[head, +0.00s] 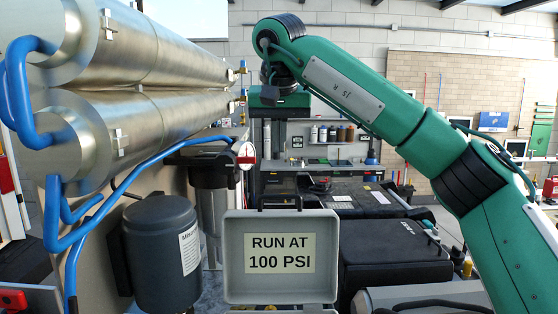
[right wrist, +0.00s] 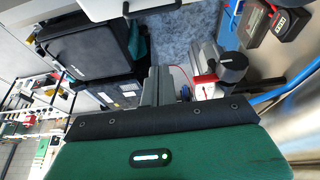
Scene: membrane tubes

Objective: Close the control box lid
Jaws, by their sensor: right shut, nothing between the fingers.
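The control box lid (head: 236,256) stands open and upright at the bottom centre of the head view. It is pale grey, with a "RUN AT 100 PSI" label (head: 281,253) on its inner face and a black handle (head: 290,198) on its top edge. The box body is mostly cut off below. My right gripper (head: 268,98) is above and beyond the lid, apart from it. In the right wrist view its fingers (right wrist: 158,84) are shut and empty. A pale panel with a black handle, apparently the lid (right wrist: 108,8), shows at that view's top edge. My left gripper is out of view.
Steel membrane tubes (head: 155,125) with blue hoses fill the left. A dark filter tank (head: 160,250) stands left of the lid, and a black case (head: 390,255) stands to its right. A workbench (head: 320,160) lies behind. Open air separates the gripper and lid.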

